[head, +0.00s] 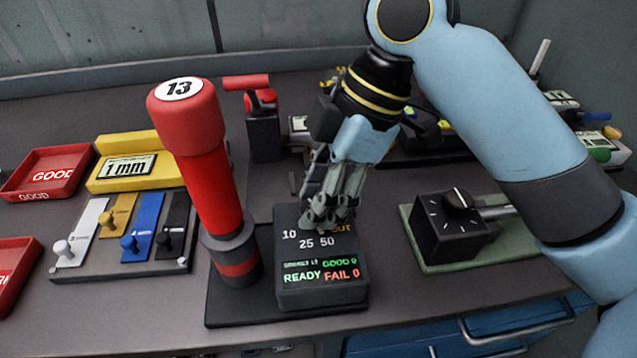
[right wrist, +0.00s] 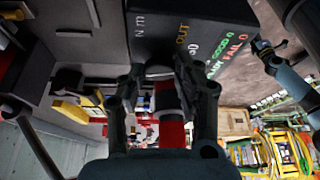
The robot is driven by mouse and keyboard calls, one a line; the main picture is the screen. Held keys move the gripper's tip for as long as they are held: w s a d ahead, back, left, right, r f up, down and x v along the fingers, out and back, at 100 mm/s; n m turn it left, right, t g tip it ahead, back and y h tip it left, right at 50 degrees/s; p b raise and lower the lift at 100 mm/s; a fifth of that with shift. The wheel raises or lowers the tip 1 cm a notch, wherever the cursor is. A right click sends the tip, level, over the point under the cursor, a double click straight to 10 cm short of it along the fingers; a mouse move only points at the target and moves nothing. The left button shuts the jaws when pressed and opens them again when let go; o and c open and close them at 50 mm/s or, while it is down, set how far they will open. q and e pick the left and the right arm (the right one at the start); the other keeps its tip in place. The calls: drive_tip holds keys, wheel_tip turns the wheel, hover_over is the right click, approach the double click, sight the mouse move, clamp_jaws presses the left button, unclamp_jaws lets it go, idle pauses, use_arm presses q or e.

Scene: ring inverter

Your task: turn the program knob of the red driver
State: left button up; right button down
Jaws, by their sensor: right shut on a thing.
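The red driver (head: 213,175) stands upright, a tall red cylinder with a dark collar and a white "13" label on top. Beside it is its black console (head: 320,288), marked 10, 25, 50 and OUT, with READY, GOOD 0 and FAIL 0 lit. My right gripper (head: 325,222) reaches down onto the console's marked face, shut on the program knob, which its fingers hide. In the right wrist view, the fingers of this gripper (right wrist: 168,72) are at the console's edge (right wrist: 165,35); a red cylinder shows between them. My left gripper (right wrist: 262,47) appears small there, its jaws unclear.
A black box with a dial (head: 450,222) stands on a green base at the right. Coloured levers (head: 125,240), a yellow 1 mm block (head: 115,175) and red trays (head: 45,175) are at the left. A red-handled device (head: 262,120) stands behind the driver.

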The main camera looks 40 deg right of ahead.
drive_tip(key=m+p, duration=0.2)
drive_tip(key=m+t+h+p, duration=0.1)
drive_tip(key=p, duration=0.2)
drive_tip(key=m+p, duration=0.2)
drive_tip(key=p, duration=0.1)
drive_tip(key=shift+s+a+r+m+t, duration=0.1)
drive_tip(key=shift+s+r+m+t, duration=0.05)
drive_tip(key=shift+s+m+t, duration=0.15)
drive_tip(key=shift+f+m+h+p, duration=0.2)
drive_tip(key=shift+m+h+p, duration=0.3)
drive_tip(key=shift+m+p, duration=0.45)
drive_tip(key=c, duration=0.9)
unclamp_jaws()
drive_tip(key=shift+w, duration=0.1)
drive_tip(key=shift+c, duration=0.2)
drive_tip(key=v, duration=1.2)
drive_tip(key=shift+s, duration=0.2)
drive_tip(key=shift+f, duration=0.1)
